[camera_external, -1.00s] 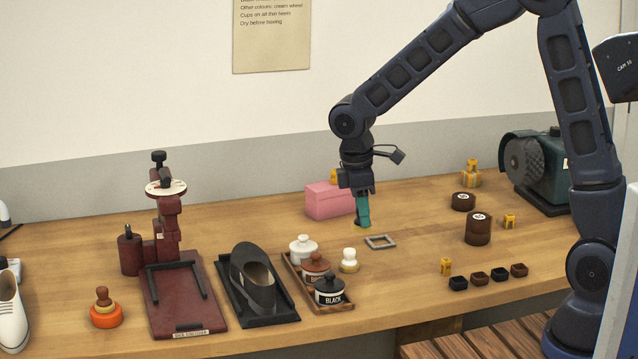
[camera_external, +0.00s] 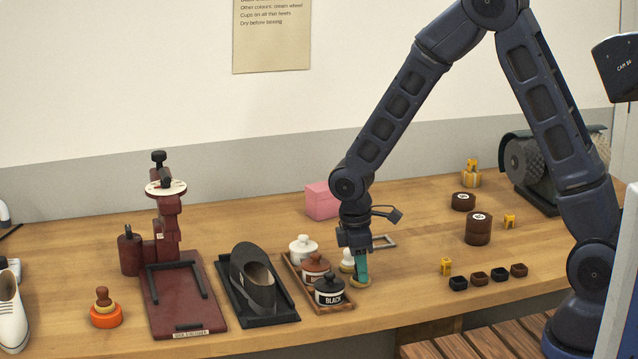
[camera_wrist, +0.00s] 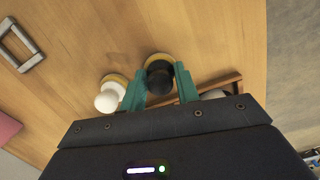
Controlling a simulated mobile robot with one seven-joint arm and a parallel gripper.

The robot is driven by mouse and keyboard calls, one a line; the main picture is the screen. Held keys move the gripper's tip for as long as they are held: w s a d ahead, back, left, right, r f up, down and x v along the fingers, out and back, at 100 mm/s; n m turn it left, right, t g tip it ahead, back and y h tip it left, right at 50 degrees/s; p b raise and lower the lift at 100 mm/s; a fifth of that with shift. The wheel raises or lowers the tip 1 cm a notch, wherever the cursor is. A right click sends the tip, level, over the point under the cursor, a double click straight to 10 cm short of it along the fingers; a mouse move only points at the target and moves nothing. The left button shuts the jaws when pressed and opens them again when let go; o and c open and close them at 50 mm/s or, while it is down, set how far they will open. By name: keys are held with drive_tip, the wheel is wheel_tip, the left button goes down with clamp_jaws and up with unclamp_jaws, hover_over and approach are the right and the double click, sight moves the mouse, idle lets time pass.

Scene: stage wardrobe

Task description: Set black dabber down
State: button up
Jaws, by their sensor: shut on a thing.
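My gripper (camera_external: 361,268) has teal fingers and points down just right of the wooden tray of jars (camera_external: 340,306). In the wrist view the fingers (camera_wrist: 160,88) are shut on the black dabber (camera_wrist: 159,74), a black knob on a round yellowish pad. The pad (camera_external: 360,283) shows under the fingertips in the external view, at or close to the bench top; I cannot tell if it touches. The white dabber (camera_external: 347,258) stands upright close beside it, apart from the fingers. The jar labelled BLACK (camera_external: 329,291) is left of my gripper.
A grey square frame (camera_wrist: 22,46) lies behind my gripper. A shoe on a black stand (camera_external: 253,280) is left of the tray. Small dark cups (camera_external: 478,279) and a yellow piece (camera_external: 445,267) are to the right. The bench between is clear.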

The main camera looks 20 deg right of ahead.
drive_tip(key=shift+f, duration=0.1)
drive_tip(key=o, duration=0.9)
drive_tip(key=shift+o, duration=0.2)
wheel_tip(320, 180, up, 12)
drive_tip(key=a, duration=0.1)
drive_tip(key=d+r+m+t, duration=0.1)
drive_tip(key=d+r+m, duration=0.3)
drive_tip(key=d+r, duration=0.6)
drive_tip(key=s+d+r+m+t+y, duration=0.15)
drive_tip(key=d+r+m, duration=0.3)
drive_tip(key=d, duration=0.65)
drive_tip(key=s+d+r+m+t, duration=0.1)
drive_tip(key=s+d+r+m, duration=0.1)
drive_tip(key=s+d, duration=0.5)
drive_tip(key=s+d+r+m+t, duration=0.1)
drive_tip(key=s+d+r+m, duration=0.2)
drive_tip(key=s+d+m, duration=0.2)
drive_tip(key=s+d, duration=0.3)
drive_tip(key=d, duration=0.1)
drive_tip(key=shift+r, duration=0.2)
